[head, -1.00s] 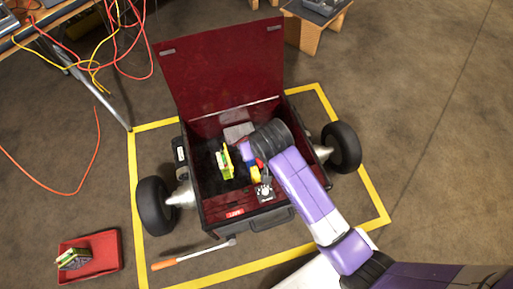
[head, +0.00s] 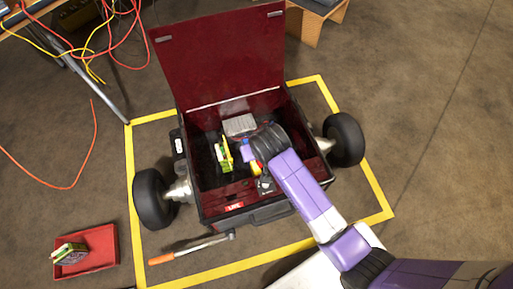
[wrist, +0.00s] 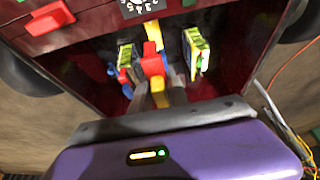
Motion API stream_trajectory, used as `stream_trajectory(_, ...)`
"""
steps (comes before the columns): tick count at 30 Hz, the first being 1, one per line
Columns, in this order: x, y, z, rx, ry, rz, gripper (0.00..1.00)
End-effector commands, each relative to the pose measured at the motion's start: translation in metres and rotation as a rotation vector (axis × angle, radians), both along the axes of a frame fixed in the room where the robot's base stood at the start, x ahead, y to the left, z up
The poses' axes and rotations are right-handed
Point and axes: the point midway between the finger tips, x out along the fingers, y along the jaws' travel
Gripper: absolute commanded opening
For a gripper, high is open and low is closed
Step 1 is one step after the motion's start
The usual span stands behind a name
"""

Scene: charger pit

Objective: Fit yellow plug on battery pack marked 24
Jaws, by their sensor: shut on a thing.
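The open dark red box (head: 190,60) stands on wheels. In it a green-and-yellow battery pack (head: 223,155) stands left of my arm. The wrist view shows two such packs, one at left (wrist: 126,58) and one at right (wrist: 195,52). Their numbers are not readable. My gripper (wrist: 159,84) is shut on the yellow plug (wrist: 159,98), low between the packs. A red part (wrist: 152,64) sits directly beyond it, with another yellow piece (wrist: 151,32) behind. I cannot tell whether these pieces are joined. In the head view my arm hides the fingertips.
A numbered dial (wrist: 140,8) and a red handle (wrist: 48,18) are at the wrist view's top. A grey block (head: 240,125) lies at the box's back. A red tray (head: 105,240) holding another pack and an orange-handled bar (head: 190,249) lie on the floor.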

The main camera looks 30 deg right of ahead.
Motion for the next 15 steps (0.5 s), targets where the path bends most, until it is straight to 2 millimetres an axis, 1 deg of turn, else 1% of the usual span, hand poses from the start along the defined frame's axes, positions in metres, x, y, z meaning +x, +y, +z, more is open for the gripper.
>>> stream_trajectory(1, 0.000, 0.000, -0.006, 0.000, 0.001, 0.000, 0.00)
stream_trajectory(15, 0.000, 0.000, -0.040, 0.000, 0.000, 0.000, 0.00)
